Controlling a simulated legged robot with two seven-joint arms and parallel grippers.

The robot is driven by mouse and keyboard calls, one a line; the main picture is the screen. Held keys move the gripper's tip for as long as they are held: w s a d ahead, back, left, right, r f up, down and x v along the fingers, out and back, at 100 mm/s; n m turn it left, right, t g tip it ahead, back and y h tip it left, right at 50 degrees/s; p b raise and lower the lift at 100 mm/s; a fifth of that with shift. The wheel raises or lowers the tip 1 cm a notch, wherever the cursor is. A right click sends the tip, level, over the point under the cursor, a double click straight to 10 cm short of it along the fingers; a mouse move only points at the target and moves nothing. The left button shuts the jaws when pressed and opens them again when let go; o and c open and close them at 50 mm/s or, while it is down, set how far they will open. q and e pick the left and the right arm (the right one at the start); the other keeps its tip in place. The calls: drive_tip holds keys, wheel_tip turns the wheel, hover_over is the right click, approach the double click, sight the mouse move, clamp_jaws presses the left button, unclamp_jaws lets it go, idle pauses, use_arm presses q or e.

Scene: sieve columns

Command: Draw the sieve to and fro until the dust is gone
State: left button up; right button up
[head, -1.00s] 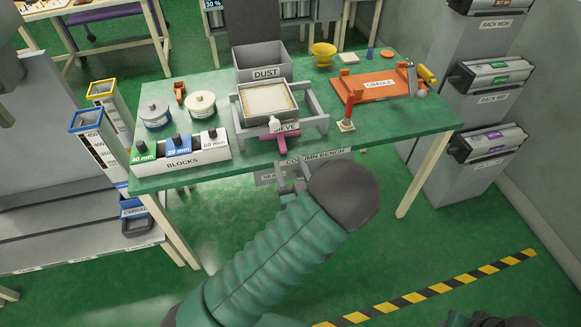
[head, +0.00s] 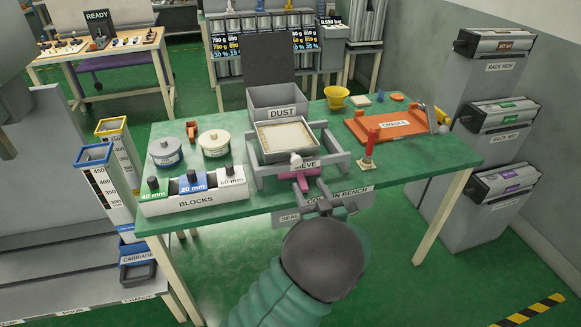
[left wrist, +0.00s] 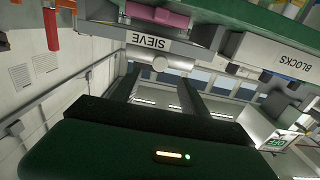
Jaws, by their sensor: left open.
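The sieve (head: 285,135) is a grey tray with a pale, sandy layer in it. It sits in a grey frame (head: 338,160) on the green bench. The pink handle (left wrist: 157,17) and the SIEVE label (left wrist: 150,42) also show upside down in the left wrist view. My left gripper (head: 314,186) is open and empty at the bench's front edge, just in front of the handle; contact cannot be told. The grey DUST box (head: 282,113) stands behind the sieve; its inside looks empty. My right gripper is out of view.
The BLOCKS rack (head: 195,196) and two round tubs (head: 165,152) stand left of the sieve. A red-handled stamp (head: 370,148) stands close on the right. An orange cradle (head: 390,125) and a yellow funnel (head: 336,97) lie farther right. Bare bench lies at front right.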

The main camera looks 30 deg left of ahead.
sight(299, 161)
use_arm(q)
drive_tip(key=x, duration=0.4)
drive_tip(key=b+x, duration=0.1)
drive_tip(key=x, duration=0.7)
drive_tip(key=shift+s+a+f, duration=0.1)
drive_tip(key=shift+s+a, duration=0.1)
drive_tip(key=shift+a, duration=0.25)
drive_tip(key=shift+w+a, duration=0.15)
drive_tip(key=shift+a, duration=0.1)
drive_tip(key=shift+d+r, duration=0.25)
drive_tip(key=shift+r, duration=0.1)
drive_tip(key=shift+w+d+r, duration=0.1)
drive_tip(key=shift+d+r, duration=0.05)
drive_tip(key=shift+d, duration=0.5)
drive_tip(key=shift+c, duration=0.6)
drive_tip(key=shift+a, duration=0.55)
drive_tip(key=c, duration=1)
drive_tip(key=shift+d, duration=0.15)
clamp_jaws()
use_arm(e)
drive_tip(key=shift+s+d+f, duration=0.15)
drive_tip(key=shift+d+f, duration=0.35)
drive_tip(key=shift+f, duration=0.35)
use_arm(q)
drive_tip(key=shift+f, duration=0.2)
